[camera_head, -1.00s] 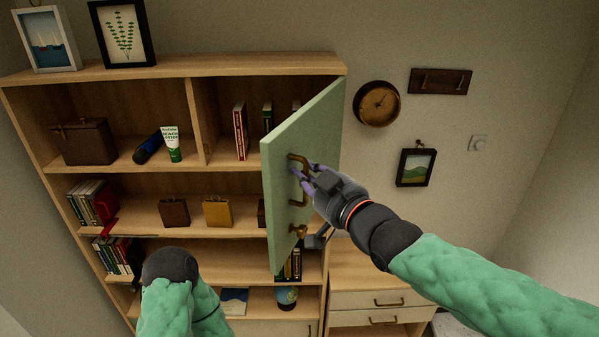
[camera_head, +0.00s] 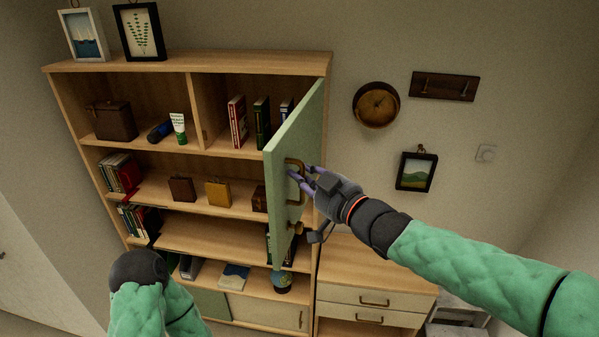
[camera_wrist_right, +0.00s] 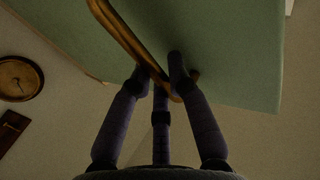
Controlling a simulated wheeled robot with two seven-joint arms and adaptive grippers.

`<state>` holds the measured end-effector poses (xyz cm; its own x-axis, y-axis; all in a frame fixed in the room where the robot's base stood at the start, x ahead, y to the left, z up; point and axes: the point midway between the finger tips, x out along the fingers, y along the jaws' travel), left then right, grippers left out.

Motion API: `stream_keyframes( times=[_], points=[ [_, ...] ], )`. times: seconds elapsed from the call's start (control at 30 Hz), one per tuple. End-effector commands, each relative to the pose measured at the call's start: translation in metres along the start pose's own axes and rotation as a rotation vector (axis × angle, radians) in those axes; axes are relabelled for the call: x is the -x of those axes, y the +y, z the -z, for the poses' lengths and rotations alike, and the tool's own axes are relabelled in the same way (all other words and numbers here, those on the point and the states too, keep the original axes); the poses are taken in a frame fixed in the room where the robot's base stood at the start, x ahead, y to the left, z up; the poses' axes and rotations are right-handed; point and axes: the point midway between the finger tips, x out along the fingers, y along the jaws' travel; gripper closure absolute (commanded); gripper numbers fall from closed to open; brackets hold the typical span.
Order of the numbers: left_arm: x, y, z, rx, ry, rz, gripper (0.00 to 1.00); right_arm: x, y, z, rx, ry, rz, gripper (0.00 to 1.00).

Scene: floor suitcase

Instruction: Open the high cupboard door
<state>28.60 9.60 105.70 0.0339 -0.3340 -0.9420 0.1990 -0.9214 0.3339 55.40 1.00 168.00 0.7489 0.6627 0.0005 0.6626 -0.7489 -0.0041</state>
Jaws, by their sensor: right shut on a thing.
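The green cupboard door (camera_head: 283,165) stands swung out from the right side of the wooden shelf unit (camera_head: 185,65), with the shelves behind it exposed. A brass handle (camera_head: 298,174) is on the door's face. My right gripper (camera_head: 303,176) is shut on this handle. In the right wrist view, the fingers (camera_wrist_right: 161,75) close around the brass handle (camera_wrist_right: 125,40) close to the green door (camera_wrist_right: 225,50). My left arm (camera_head: 140,285) shows at the lower left; its gripper cannot be made out.
Shelves hold books (camera_head: 237,121), a brown case (camera_head: 114,120), a white-green tube (camera_head: 179,128) and small boxes (camera_head: 219,193). A drawer cabinet (camera_head: 375,298) stands at the lower right. A round clock (camera_head: 376,104) and a framed picture (camera_head: 416,171) hang on the wall right of the door.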

Motion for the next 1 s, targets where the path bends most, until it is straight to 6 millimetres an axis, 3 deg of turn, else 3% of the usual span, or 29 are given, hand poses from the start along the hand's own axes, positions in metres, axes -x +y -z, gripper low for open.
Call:
stream_keyframes(
  times=[0.47, 0.5, 0.53, 0.87, 1.0],
  points=[
    [0.001, 0.000, 0.000, 0.000, 0.000, 0.000, 0.60, 0.000, 0.002, 0.000, -0.002, 0.001, 0.001, 1.00],
    [0.001, 0.000, 0.000, 0.000, 0.000, 0.000, 0.60, 0.000, 0.002, 0.000, -0.002, 0.001, 0.000, 0.74],
    [0.001, 0.000, 0.000, 0.000, 0.000, 0.000, 0.60, 0.000, 0.002, 0.000, -0.001, 0.001, 0.000, 0.70],
    [0.001, 0.000, 0.000, 0.000, 0.000, 0.000, 0.60, 0.001, 0.002, 0.000, 0.000, 0.001, 0.000, 0.70],
    [0.001, 0.000, 0.000, 0.000, 0.000, 0.000, 0.60, 0.011, 0.003, 0.002, 0.000, 0.003, -0.002, 0.70]
  ],
)
